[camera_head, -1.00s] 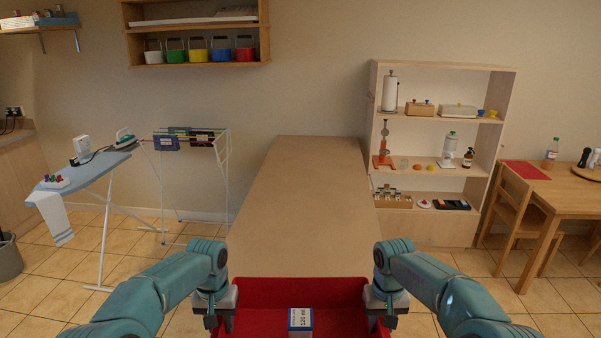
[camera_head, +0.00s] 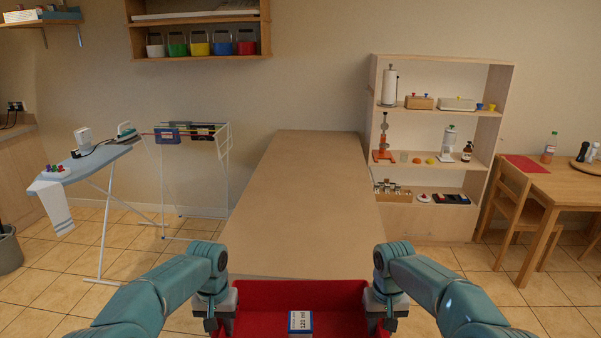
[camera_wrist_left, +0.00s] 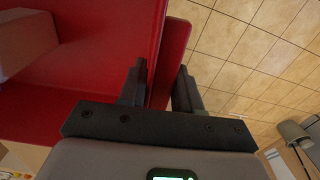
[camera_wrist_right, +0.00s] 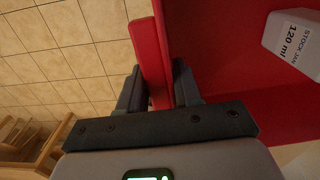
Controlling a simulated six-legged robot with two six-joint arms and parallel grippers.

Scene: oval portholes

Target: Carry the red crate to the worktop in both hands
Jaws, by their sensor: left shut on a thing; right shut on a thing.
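The red crate (camera_head: 269,294) is held between my two arms at the bottom of the head view. A box labelled 120 ml (camera_head: 300,322) stands inside it. My left gripper (camera_wrist_left: 160,88) is shut on the crate's wall at its left side. My right gripper (camera_wrist_right: 158,88) is shut on the crate's wall at its right side. The worktop (camera_head: 303,200) is bare and lies straight ahead, just beyond the crate's far wall. The crate's near part is cut off by the head view's lower edge.
An ironing board (camera_head: 95,160) and a drying rack (camera_head: 195,180) stand to the left. A shelf unit (camera_head: 435,225) stands behind the worktop on the right. A chair (camera_head: 508,205) and a dining table (camera_head: 560,190) are at the far right. Tiled floor lies open on both sides.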

